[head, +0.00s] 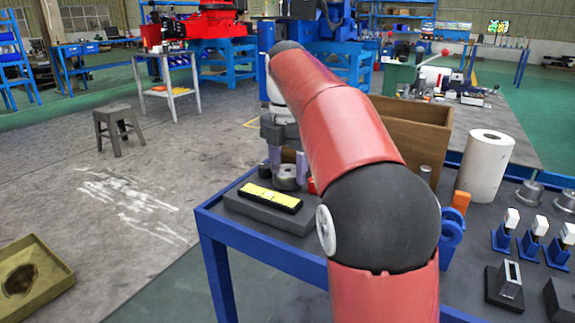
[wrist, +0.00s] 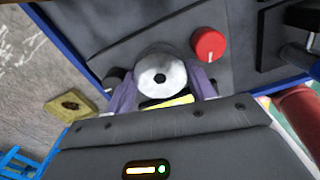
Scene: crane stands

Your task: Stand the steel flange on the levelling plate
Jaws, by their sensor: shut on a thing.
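The steel flange (head: 287,182) is a grey round part with a central hole. My gripper (head: 288,165) is shut on it, one purple finger on either side. In the wrist view the flange (wrist: 160,76) sits between the purple fingertips (wrist: 162,92), its hole facing the camera. A dark grey slab, apparently the levelling plate (head: 262,214), lies at the bench's left corner. A black and yellow level bar (head: 271,198) lies on it, in front of the flange. I cannot tell whether the flange touches the plate.
A red knob (wrist: 208,44) is close beside the flange. A brown wooden box (head: 412,140) stands behind my arm. A white paper roll (head: 484,165), two metal flanged parts (head: 529,193) and several blue holders (head: 530,240) stand to the right. The blue bench edge (head: 265,252) is close in front.

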